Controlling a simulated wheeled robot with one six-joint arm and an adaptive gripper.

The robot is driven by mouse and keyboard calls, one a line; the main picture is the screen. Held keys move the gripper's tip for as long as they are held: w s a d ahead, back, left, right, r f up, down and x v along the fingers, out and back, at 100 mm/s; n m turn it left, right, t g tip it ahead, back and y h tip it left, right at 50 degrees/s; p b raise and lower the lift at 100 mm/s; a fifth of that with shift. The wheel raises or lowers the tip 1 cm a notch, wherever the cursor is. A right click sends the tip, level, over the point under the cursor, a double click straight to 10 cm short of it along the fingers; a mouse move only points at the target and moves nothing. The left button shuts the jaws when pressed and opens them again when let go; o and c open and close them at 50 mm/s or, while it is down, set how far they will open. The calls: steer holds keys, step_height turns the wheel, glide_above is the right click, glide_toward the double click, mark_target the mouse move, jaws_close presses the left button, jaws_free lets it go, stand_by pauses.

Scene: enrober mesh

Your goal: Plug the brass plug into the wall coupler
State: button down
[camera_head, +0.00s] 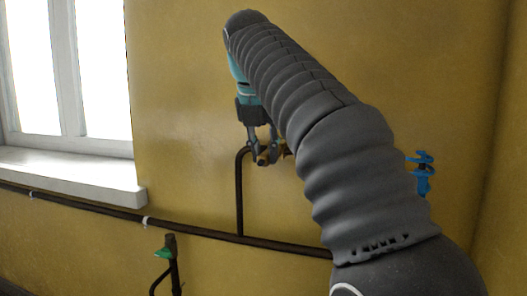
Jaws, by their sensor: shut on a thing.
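My gripper (263,153) points down in front of the yellow wall, left of my arm. It is shut on a small brass piece, which I take to be the brass plug (264,159). Another brass-coloured part, perhaps the wall coupler (283,148), shows just right of the fingers and is partly hidden by my arm. The two brass parts look close together, but I cannot tell whether they touch. The plug is small and mostly covered by the fingers, so its tilt is unclear.
A black pipe (239,195) rises from a horizontal wall pipe (190,229) and bends right at the gripper. A blue valve (422,174) is right of my arm. A window sill (75,178) juts out at left.

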mark_target(264, 155)
steer(key=c, duration=0.9)
jaws_free()
steer(key=shift+w, duration=0.1)
steer(key=shift+v, duration=2.45)
steer(key=shift+s+a+r, duration=0.1)
steer(key=shift+s+a, duration=0.05)
steer(key=shift+s, duration=0.45)
steer(key=s+a, duration=0.1)
steer(key=s, duration=0.2)
steer(key=s+a, duration=0.1)
steer(key=s, duration=0.2)
steer(key=s+a, duration=0.1)
steer(key=s, duration=0.3)
steer(key=shift+s+a, duration=0.1)
steer(key=shift+a, duration=0.3)
